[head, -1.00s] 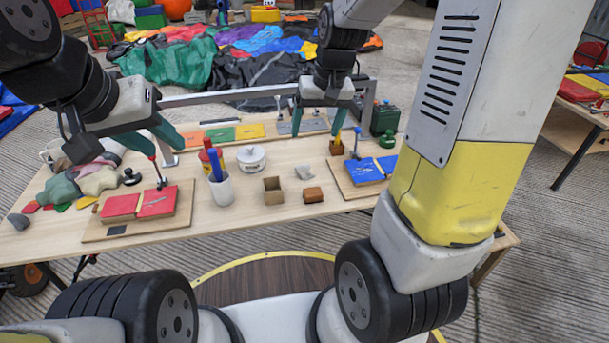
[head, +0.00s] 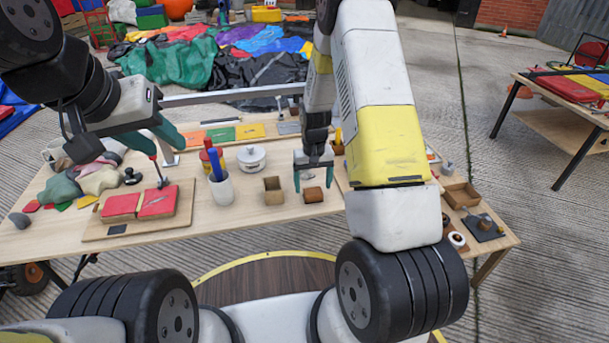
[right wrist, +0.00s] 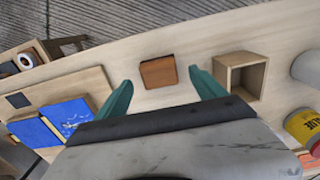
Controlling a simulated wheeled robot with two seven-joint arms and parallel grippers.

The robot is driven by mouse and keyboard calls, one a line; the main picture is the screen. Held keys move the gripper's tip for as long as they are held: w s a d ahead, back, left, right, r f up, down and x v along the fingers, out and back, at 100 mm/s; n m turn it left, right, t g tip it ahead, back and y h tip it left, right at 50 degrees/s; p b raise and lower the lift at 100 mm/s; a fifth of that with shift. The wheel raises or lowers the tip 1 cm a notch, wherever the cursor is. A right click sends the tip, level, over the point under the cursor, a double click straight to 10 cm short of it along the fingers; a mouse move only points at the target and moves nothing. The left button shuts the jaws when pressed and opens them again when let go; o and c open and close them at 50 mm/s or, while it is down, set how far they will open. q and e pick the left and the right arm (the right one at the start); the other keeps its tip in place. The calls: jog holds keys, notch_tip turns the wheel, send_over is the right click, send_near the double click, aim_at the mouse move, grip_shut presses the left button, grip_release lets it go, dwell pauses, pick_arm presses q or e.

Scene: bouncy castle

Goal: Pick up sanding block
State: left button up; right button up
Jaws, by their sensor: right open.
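The sanding block, a small orange-brown block (head: 313,195), lies on the wooden table right of a small open wooden box (head: 273,191). In the right wrist view the block (right wrist: 158,72) shows between and just beyond the two teal fingertips, with clear gaps on both sides. My right gripper (head: 313,180) is open and empty, pointing down above the block; its fingers do not visibly touch it. My left gripper (head: 168,150) is open, with spread fingers, above the red pads at the table's left. Its near fingertip is close to a red-handled tool (head: 162,179).
Red pads on a board (head: 92,234) lie at left. A white cup with blue and red tools (head: 221,188) and a white lidded pot (head: 251,157) stand near the wooden box. Blue pads (right wrist: 52,122) lie on the block's other side. Bare tabletop surrounds the block.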

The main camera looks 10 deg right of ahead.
aim_at(313, 191)
notch_tip(313, 191, down, 4)
jog(key=shift+r, duration=0.15)
jog(key=c, duration=1.6)
jog(key=shift+r, duration=0.15)
jog(key=shift+r, duration=0.65)
notch_tip(313, 191, up, 2)
jog(key=shift+r, duration=0.15)
jog(key=s+a+r, duration=0.1)
jog(key=s+a, duration=0.3)
jog(key=s, duration=1.1)
jog(key=shift+s+a, duration=0.15)
jog(key=shift+a, duration=0.05)
